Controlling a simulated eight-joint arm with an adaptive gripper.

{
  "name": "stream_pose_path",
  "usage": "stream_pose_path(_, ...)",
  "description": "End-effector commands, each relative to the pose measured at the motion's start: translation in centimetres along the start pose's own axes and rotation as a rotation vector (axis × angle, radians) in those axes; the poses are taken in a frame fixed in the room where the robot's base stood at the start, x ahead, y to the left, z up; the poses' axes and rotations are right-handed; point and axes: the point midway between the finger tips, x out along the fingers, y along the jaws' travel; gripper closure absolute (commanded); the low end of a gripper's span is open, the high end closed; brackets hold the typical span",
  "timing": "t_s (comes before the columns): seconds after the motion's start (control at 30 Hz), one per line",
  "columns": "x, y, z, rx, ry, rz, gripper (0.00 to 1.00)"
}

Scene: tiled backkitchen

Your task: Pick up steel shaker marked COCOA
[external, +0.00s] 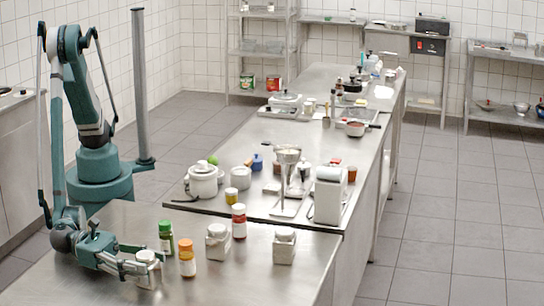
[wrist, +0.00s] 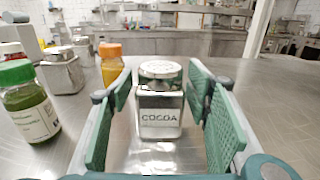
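The steel shaker marked COCOA (wrist: 160,110) stands upright on the steel table, its label facing the wrist camera and its perforated lid on top. In the external view the shaker (external: 148,258) is at the table's left, partly hidden by my fingers. My gripper (wrist: 161,92) is open, with its green-padded fingers on either side of the shaker. A gap shows between the shaker and each finger. In the external view my gripper (external: 140,266) is low, just above the tabletop.
A green-capped jar (external: 165,237) and an orange-capped jar (external: 187,259) stand close by. The tabletop right of my gripper in the wrist view (wrist: 270,100) is clear.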

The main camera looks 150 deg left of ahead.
Motion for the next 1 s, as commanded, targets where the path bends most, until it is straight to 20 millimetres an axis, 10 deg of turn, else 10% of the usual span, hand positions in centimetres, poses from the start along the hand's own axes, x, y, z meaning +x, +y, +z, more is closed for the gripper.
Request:
stream_pose_path(0.2, 0.0, 0.0, 0.0, 0.000, 0.000, 0.000, 0.80)
stream_pose_path(1.0, 0.0, 0.0, 4.1, 0.000, 0.000, 0.000, 0.80)
